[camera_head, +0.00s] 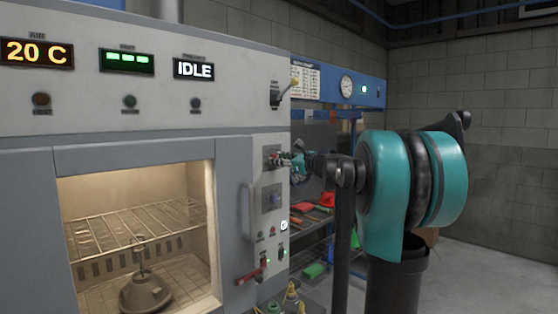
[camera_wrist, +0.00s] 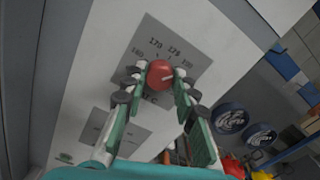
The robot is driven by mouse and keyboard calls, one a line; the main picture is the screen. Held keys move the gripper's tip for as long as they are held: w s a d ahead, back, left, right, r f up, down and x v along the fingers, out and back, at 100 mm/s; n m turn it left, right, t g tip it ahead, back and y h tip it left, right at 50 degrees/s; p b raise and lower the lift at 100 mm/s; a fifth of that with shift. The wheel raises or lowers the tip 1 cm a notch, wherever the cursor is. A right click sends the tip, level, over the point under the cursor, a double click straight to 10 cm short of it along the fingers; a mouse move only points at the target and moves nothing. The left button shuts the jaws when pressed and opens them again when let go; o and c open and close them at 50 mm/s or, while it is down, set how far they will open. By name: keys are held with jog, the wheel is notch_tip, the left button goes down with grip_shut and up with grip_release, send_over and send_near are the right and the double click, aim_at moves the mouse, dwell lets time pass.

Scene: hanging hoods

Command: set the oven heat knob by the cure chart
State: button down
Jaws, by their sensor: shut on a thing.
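The red heat knob (camera_wrist: 160,73) sits on a grey dial plate (camera_wrist: 183,50) with printed numbers around its upper side, 170 among them; the others are small and blurred. A pale mark shows on the knob's face, toward the right. My gripper (camera_wrist: 159,82) is shut on the knob, with one finger on each side. In the head view my gripper (camera_head: 298,164) reaches the upper plate of the oven's control strip (camera_head: 260,215), and the knob is mostly hidden there. The chart (camera_head: 306,79) hangs behind on the right; its text is too small to read.
The oven displays read 20 C (camera_head: 37,53), green dashes (camera_head: 127,62) and IDLE (camera_head: 193,69). The lit oven chamber holds a wire rack (camera_head: 130,232) and a dark cone-shaped piece (camera_head: 145,293). A vertical handle (camera_head: 246,211) stands left of the control strip. Cluttered shelves (camera_head: 318,235) stand behind.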

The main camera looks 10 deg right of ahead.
dwell(0.4)
jog(key=c, duration=1.2)
grip_release()
jog(key=v, duration=1.2)
jog(key=shift+f, duration=0.15)
